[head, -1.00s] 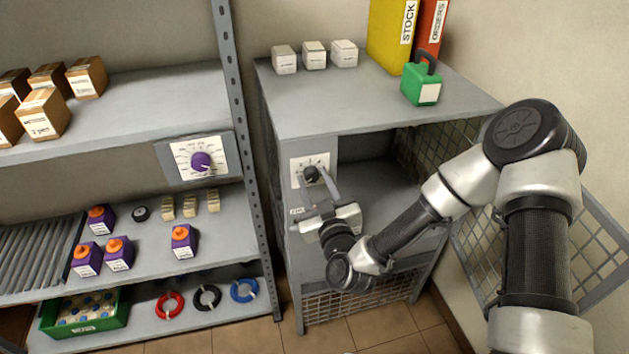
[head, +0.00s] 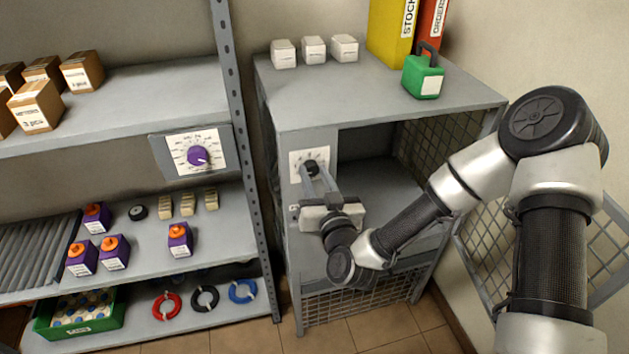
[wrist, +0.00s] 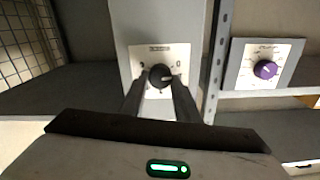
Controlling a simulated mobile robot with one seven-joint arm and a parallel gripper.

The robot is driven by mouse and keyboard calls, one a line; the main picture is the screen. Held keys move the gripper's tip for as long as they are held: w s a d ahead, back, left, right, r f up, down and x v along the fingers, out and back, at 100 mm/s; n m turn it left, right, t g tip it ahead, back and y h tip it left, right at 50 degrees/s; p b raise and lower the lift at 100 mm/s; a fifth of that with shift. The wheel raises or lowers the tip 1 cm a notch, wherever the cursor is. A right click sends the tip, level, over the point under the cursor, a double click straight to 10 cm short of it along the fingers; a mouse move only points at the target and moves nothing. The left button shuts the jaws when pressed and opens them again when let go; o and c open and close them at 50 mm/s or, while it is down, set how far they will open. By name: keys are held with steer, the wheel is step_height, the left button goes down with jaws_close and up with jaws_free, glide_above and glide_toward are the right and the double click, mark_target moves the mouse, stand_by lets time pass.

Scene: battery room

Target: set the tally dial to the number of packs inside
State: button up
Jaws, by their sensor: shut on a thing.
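A black dial knob (head: 311,167) sits on a white scale plate on the front of the grey cabinet (head: 390,108). My gripper (head: 315,174) is shut on this knob, with one finger on each side. The wrist view also shows the black knob (wrist: 160,76) between my fingers, its light pointer mark turned to the right. The scale's small print is unreadable. A second dial, with a purple knob (head: 198,156), is on the left shelf unit; my gripper is away from it. The cabinet's visible interior (head: 375,180) looks bare; my arm and the front panel hide part of it.
The mesh door (head: 600,245) stands open at the right. White boxes (head: 314,49), a green case (head: 423,77) and binders (head: 392,30) stand on the cabinet. Purple packs (head: 180,240) with orange caps stand on the left shelf (head: 225,228). A shelf post (head: 245,150) separates the units.

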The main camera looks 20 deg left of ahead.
steer(key=shift+m+b, duration=0.7)
steer(key=shift+m, duration=0.8)
steer(key=shift+r, duration=0.1)
steer(key=o, duration=1)
steer(key=shift+w, duration=0.1)
steer(key=shift+o, duration=0.2)
